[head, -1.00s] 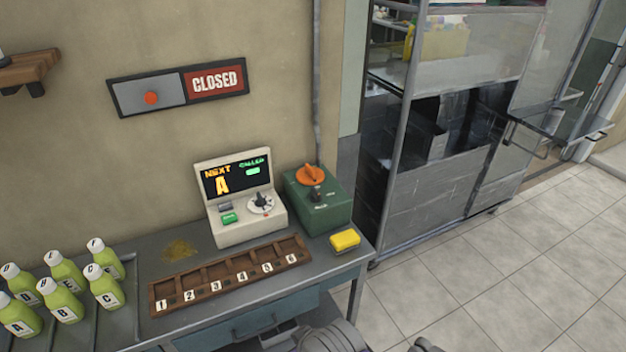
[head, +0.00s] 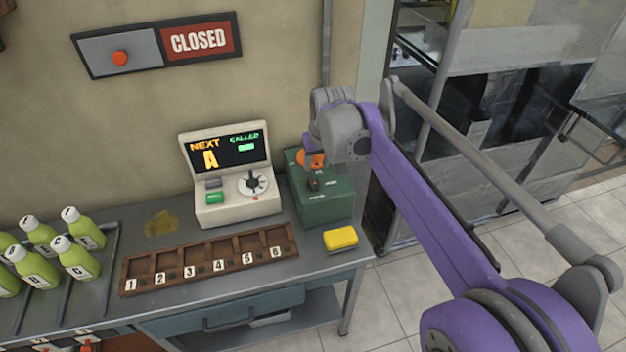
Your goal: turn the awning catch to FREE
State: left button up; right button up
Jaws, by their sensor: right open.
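A green box (head: 325,208) stands at the right end of the counter, with an orange knob (head: 307,159) on top and a small black knob (head: 313,184) on its front slope. The small labels around the black knob are too small to read, so I cannot tell which knob is the awning catch or where it points. My right gripper (head: 317,147) is open, pointing down at the orange knob and covering part of it. Whether the fingers touch it is hidden. My left gripper is not in view.
A white console (head: 236,208) showing NEXT A stands just left of the green box. A yellow sponge (head: 341,238), a numbered wooden rack (head: 205,268) and several green bottles (head: 80,262) are on the counter. A CLOSED sign (head: 198,41) hangs on the wall.

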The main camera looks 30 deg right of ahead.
aim_at(313, 179)
jog(key=x, duration=1)
jog(key=shift+w+d+f+b, duration=0.2)
jog(key=shift+w+d+b, duration=0.1)
jog(key=shift+w, duration=0.1)
grip_shut()
